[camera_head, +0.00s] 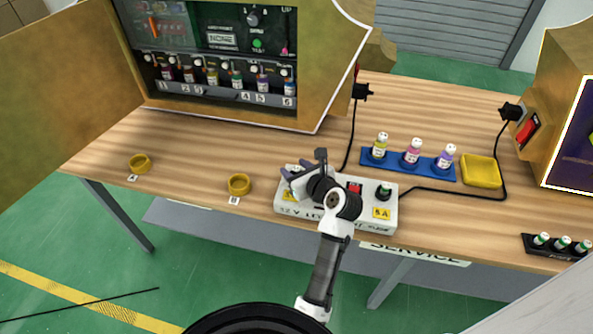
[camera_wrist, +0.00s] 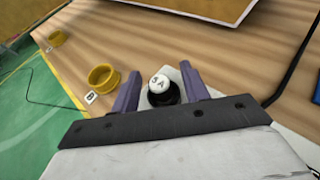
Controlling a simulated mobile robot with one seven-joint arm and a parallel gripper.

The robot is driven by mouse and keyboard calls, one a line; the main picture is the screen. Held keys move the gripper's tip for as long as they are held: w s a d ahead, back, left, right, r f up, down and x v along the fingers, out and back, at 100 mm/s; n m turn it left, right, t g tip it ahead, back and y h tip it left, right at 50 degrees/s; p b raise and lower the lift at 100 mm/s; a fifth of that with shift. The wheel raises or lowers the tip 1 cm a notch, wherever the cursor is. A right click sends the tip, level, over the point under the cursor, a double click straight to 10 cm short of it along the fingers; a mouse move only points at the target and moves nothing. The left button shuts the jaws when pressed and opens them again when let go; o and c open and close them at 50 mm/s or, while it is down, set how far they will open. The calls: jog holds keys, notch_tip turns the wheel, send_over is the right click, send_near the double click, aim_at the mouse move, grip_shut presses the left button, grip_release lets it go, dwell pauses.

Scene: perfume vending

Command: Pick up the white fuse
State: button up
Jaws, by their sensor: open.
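The white fuse (camera_wrist: 158,82), a round white cap marked "5 A", stands in a black holder (camera_wrist: 164,98) in the wrist view. My gripper (camera_wrist: 160,72) is open, with one purple finger to each side of the fuse. I cannot tell whether either finger touches it. In the head view my gripper (camera_head: 290,181) is over the left end of the white power box (camera_head: 310,214), and my arm hides the fuse there. A green-topped fuse (camera_head: 384,189) stands in a black socket at the box's right end.
A red switch (camera_head: 355,188) is on the box. Yellow rings (camera_head: 140,171) (camera_head: 239,191) lie left on the table. A blue rack (camera_head: 428,166) with three bottles and a yellow dish (camera_head: 481,180) stand right. A black tray (camera_head: 531,249) holds green fuses. The vending cabinet (camera_head: 310,113) stands behind.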

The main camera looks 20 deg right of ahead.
jog(key=shift+x, duration=0.8)
jog(key=shift+c, duration=0.5)
grip_shut()
jog(key=shift+r, duration=0.1)
